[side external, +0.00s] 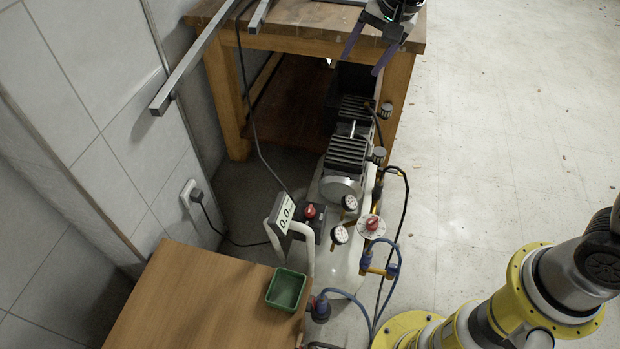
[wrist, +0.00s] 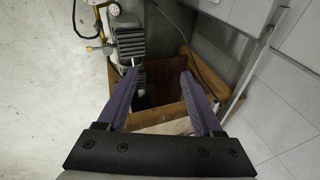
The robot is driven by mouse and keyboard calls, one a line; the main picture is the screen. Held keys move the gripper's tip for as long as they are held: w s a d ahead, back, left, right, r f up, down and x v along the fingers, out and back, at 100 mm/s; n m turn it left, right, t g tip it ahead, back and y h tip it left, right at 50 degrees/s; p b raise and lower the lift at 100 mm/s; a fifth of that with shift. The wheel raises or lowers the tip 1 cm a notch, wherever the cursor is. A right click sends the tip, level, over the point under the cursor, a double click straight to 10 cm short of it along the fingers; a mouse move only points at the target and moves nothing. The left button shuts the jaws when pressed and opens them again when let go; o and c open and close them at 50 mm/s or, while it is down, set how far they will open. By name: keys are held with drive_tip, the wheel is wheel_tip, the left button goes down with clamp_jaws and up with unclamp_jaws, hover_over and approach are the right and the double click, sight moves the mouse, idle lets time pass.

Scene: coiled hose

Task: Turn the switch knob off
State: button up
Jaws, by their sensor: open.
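A red knob (side external: 310,212) sits on a black switch box beside a tilted display reading about 0.0, on top of the compressor (side external: 330,250). A second red knob (side external: 373,224) sits on a round white dial to its right. I cannot tell for certain which is the switch knob, or which way either is turned. My gripper (side external: 362,64) is at the top of the side view, well away from both knobs, above the wooden bench's front right corner. In the wrist view my gripper (wrist: 159,74) has its purple fingers spread, with nothing between them.
Pressure gauges (side external: 339,234) and blue hoses (side external: 390,262) crowd around the knobs. A wooden table (side external: 190,300) with a green tray (side external: 286,290) stands in front. A wooden bench (side external: 300,46) stands behind, with a metal bar (side external: 190,72). Bare floor lies to the right.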

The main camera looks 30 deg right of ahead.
drive_tip(key=w+a+f+g, duration=0.1)
drive_tip(key=w+a+f, duration=0.3)
drive_tip(key=f, duration=0.4)
drive_tip(key=n+g, duration=0.1)
drive_tip(key=g, duration=0.3)
approach(310, 208)
drive_tip(key=shift+h, duration=0.4)
drive_tip(key=f, duration=0.9)
drive_tip(key=shift+s+a, duration=0.15)
drive_tip(key=shift+a, duration=0.2)
clamp_jaws()
